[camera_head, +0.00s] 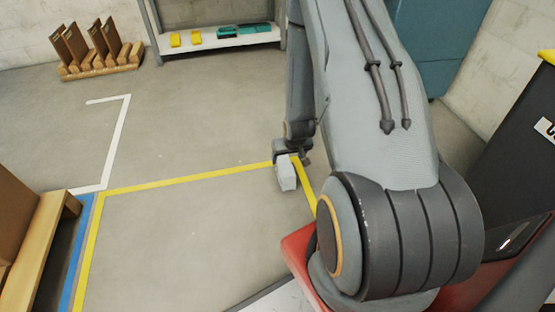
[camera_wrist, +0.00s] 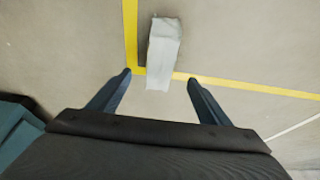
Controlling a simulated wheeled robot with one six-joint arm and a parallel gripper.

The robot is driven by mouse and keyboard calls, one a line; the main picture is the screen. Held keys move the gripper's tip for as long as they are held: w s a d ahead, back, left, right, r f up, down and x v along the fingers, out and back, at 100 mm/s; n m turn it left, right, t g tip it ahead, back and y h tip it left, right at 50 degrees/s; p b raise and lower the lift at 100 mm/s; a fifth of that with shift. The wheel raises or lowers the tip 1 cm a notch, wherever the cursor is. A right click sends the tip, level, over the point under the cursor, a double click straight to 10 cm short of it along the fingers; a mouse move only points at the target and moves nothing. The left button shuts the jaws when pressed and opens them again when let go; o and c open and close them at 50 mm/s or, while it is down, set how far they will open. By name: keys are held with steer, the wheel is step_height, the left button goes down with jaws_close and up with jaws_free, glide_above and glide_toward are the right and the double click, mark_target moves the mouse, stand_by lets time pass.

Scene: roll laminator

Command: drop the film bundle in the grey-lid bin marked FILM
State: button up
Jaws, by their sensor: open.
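A pale grey block, which looks like the film bundle (camera_wrist: 163,50), is near a corner of the yellow floor lines in the wrist view. It also shows below the end of my arm in the head view (camera_head: 287,176). My gripper (camera_wrist: 158,77) is open, with one finger to each side of the bundle's near end. The fingers do not touch it. I cannot tell whether the bundle rests on the floor. In the head view my gripper is mostly hidden behind the wrist. No grey-lid bin marked FILM can be made out.
A wooden rack (camera_head: 100,65) with brown boards stands at the back left. A shelf (camera_head: 215,41) holds yellow and teal items. A teal cabinet (camera_head: 437,45) stands at the back right. A dark unit (camera_head: 515,140) with a cut-off label is at right. Left-centre floor is clear.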

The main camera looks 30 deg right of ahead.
steer(key=w+a+r+n+g+y, duration=0.1)
steer(key=w+a+r+n, duration=0.15)
steer(key=a+r, duration=1.6)
steer(key=s+a+r+n+g+y, duration=0.1)
steer(key=s+a+r+n, duration=0.1)
steer(key=s+a+r, duration=0.4)
steer(key=s+a+r+n, duration=0.2)
steer(key=s+a+r, duration=0.25)
steer(key=a, duration=0.35)
steer(key=s+a+r+n, duration=0.1)
steer(key=s+a+r, duration=0.1)
steer(key=s, duration=0.5)
steer(key=s+a+r+n+g, duration=0.1)
steer(key=s+a+r, duration=0.2)
steer(key=s+r, duration=0.2)
steer(key=s+a+r+n+g, duration=0.1)
steer(key=s+a+r+n, duration=0.1)
steer(key=s, duration=0.7)
step_height(320, 180, up, 2)
steer(key=shift+s+a+y, duration=0.15)
steer(key=shift+a+y, duration=0.25)
steer(key=shift+a, duration=0.05)
steer(key=shift+r, duration=0.1)
steer(key=shift+d+r+m+p, duration=0.1)
steer(key=shift+r+m+p, duration=0.15)
steer(key=shift+r+p, duration=0.7)
steer(key=shift+r+p, duration=0.25)
steer(key=shift+p, duration=0.1)
